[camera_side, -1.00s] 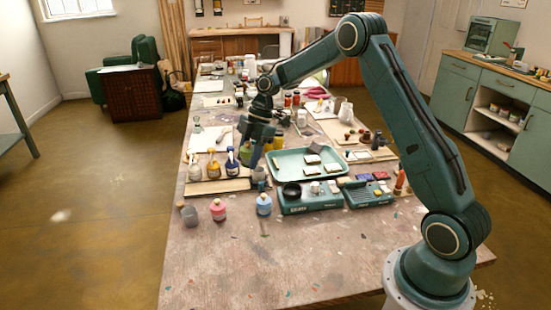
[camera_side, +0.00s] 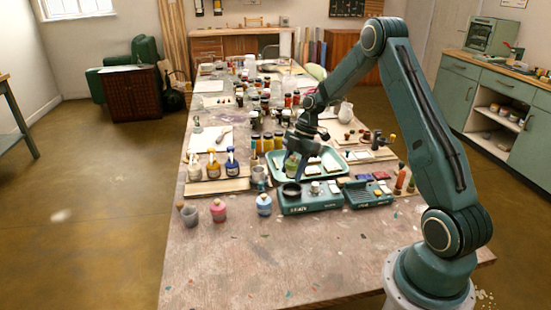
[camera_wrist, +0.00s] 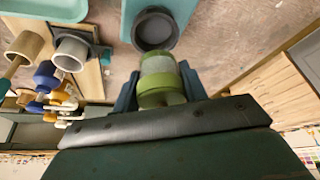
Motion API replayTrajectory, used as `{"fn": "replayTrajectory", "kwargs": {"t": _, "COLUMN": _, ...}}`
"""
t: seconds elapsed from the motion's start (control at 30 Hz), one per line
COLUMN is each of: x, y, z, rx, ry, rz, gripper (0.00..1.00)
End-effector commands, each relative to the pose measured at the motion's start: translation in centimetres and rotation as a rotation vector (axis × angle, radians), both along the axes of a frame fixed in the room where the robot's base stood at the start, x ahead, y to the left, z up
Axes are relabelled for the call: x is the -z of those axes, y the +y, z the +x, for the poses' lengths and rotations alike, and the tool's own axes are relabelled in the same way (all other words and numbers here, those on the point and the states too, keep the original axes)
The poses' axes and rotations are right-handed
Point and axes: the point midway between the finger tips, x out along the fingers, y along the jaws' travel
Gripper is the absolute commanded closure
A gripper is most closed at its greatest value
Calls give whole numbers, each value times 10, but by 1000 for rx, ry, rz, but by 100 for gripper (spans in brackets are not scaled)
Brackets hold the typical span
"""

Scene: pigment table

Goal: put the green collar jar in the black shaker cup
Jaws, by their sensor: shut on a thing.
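The green collar jar (camera_side: 291,165) is held in my gripper (camera_side: 297,172) above the front left of the teal tray. In the wrist view the jar (camera_wrist: 160,72) shows a pale body with green bands between the two fingers of my gripper (camera_wrist: 158,88). The black shaker cup (camera_side: 292,191) stands on the teal scale (camera_side: 312,204), just below and in front of the jar. In the wrist view the open cup (camera_wrist: 155,28) appears just beyond the jar's end, and its dark inside looks empty. I cannot tell the exact height between them.
The teal tray (camera_side: 277,158) with small pale pieces lies behind the scale. Blue, pink and grey containers (camera_side: 264,205) (camera_side: 218,211) (camera_side: 190,216) stand front left. Dropper bottles (camera_side: 231,163) stand on a wooden board at left. The table's front is clear.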

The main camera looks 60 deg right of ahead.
Motion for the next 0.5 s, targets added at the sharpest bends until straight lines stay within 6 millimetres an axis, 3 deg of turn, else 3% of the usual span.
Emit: {"fn": "replayTrajectory", "kwargs": {"t": 0.5, "x": 29, "y": 1, "z": 0, "rx": 0, "ry": 1, "rz": 1, "gripper": 84}}
